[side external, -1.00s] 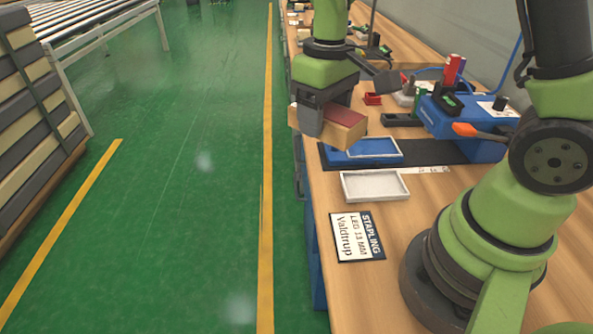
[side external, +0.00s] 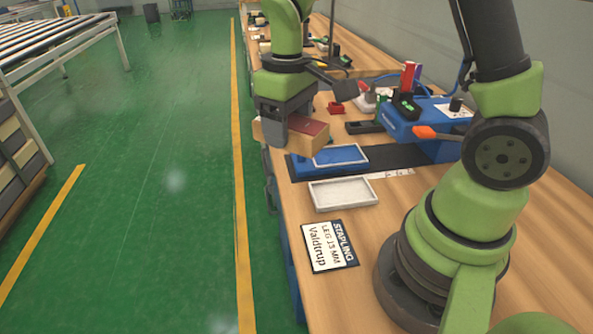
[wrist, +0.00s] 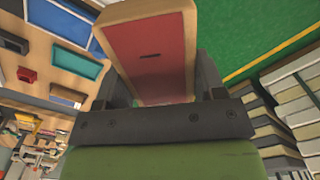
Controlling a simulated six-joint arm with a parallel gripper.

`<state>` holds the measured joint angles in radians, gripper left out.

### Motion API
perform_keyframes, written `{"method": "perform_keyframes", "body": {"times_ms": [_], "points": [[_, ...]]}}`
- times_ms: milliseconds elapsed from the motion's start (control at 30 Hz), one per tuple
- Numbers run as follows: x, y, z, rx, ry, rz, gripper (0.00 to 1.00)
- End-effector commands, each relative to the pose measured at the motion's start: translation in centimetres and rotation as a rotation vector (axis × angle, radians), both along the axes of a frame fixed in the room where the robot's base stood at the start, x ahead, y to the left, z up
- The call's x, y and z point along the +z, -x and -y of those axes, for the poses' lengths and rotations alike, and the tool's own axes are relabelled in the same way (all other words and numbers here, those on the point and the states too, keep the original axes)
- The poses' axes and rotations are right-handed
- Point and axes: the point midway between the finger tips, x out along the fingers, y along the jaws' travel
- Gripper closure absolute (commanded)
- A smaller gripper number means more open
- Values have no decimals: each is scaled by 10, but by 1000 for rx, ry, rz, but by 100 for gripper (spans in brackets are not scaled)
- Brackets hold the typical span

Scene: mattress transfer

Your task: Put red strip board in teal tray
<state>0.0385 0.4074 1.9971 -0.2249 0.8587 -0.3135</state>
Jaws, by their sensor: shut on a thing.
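The red strip board (side external: 310,128) is a pale wooden block with a red top face. My gripper (side external: 286,128) is shut on it and holds it above the left edge of the bench. In the wrist view the board's red face (wrist: 150,55) shows between the two dark fingers (wrist: 160,85). A blue-teal tray with a pale rim (side external: 340,156) lies on the bench, to the right of and lower than the board. A teal panel with a light rim (wrist: 84,66) shows in the wrist view; I cannot tell for sure if it is the same tray.
An empty white tray (side external: 343,194) lies in front of the blue-teal one. A blue stapling machine (side external: 425,118) stands to the right. A small red bin (side external: 336,108) sits behind. A label card (side external: 330,246) lies near the front. Green floor (side external: 150,200) lies left of the bench.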

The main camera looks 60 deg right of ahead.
Motion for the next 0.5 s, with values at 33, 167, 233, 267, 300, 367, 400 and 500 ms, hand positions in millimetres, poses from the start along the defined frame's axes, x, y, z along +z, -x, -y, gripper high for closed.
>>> {"method": "perform_keyframes", "body": {"times_ms": [33,167,233,267,300,367,400,500], "points": [[-3,-4,10,27,0,0,67],[-11,-15,47,162,0,-1,67],[-18,-19,71,254,-1,-1,67],[-20,-20,82,294,0,-1,67],[-24,-21,97,346,-1,-1,67],[-30,-21,118,424,-1,-1,67],[-33,-20,131,472,-1,-1,67],[-41,-15,160,582,-1,0,67]]}}
